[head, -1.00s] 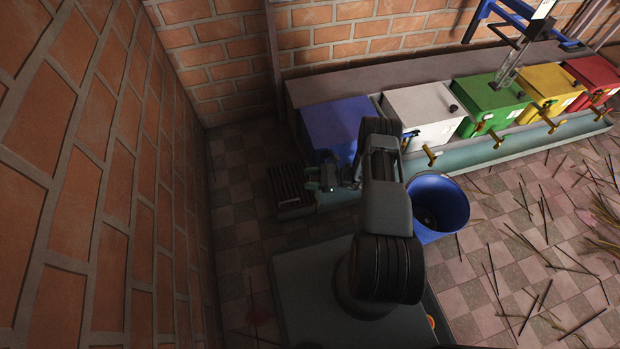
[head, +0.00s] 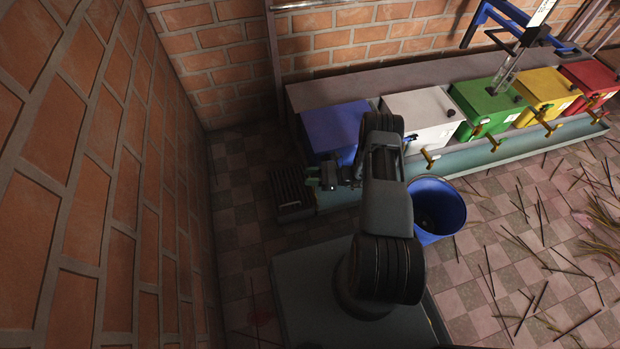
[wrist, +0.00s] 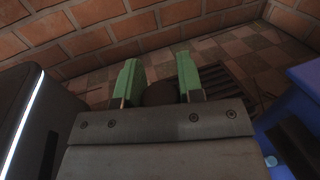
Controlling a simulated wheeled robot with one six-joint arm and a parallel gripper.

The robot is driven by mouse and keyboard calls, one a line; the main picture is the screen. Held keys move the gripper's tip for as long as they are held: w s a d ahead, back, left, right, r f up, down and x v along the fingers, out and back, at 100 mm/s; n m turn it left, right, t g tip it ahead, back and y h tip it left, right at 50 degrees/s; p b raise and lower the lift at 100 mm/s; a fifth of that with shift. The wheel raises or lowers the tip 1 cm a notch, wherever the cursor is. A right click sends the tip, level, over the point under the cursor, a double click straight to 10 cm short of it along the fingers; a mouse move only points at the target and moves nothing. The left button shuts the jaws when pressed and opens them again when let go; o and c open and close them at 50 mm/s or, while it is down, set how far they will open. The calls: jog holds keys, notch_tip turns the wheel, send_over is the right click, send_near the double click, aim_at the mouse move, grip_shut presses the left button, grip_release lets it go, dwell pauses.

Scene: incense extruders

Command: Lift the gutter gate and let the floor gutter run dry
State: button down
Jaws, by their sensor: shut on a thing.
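The floor gutter (head: 450,160) is a teal channel along the front of the row of coloured boxes. Its left end is near a dark slotted drain grate (head: 291,203), which also shows in the wrist view (wrist: 222,84). My gripper (head: 316,182) is over that left end, beside the grate. In the wrist view its green fingers (wrist: 160,82) are on either side of a dark rounded knob (wrist: 160,94), and they are shut on it. The knob appears to be the gutter gate's handle; the gate plate itself is hidden. I cannot make out the water level.
Blue (head: 335,127), white (head: 420,105), green (head: 488,95), yellow (head: 544,88) and red (head: 590,75) boxes with taps line the back wall. A blue bucket (head: 455,232) stands right of my arm. Sticks litter the right floor. A brick wall (head: 100,180) closes the left side.

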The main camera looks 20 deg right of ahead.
jog(key=shift+r, duration=0.15)
jog(key=c, duration=0.8)
grip_release()
jog(key=shift+o, duration=0.2)
jog(key=p+v, duration=0.1)
jog(key=v, duration=1.3)
jog(key=a+r+n+g+h+p, duration=0.25)
jog(key=r+p, duration=0.35)
jog(key=r, duration=0.7)
jog(key=w+a+r+n+g+h+p, duration=0.1)
jog(key=a+r+n+g+h+p, duration=0.25)
jog(key=r, duration=0.95)
jog(key=a+r+n+g+h+p, duration=0.15)
jog(key=r+n+p, duration=0.25)
jog(key=r+p, duration=0.7)
jog(key=s+a+r+n+t+h+p, duration=0.1)
jog(key=s+r+n+t+h+p, duration=0.1)
jog(key=r, duration=1)
jog(key=s+a+r+n+t+h+p, duration=0.2)
jog(key=s+r+n+h+p, duration=0.2)
jog(key=s+r+p, duration=0.3)
jog(key=s+a+r+n+t+h+p, duration=0.2)
jog(key=s+r+n+h+p, duration=0.2)
jog(key=r, duration=1.4)
jog(key=shift+s+n+p, duration=0.6)
jog(key=shift+s+p, duration=0.05)
jog(key=shift+p, duration=0.5)
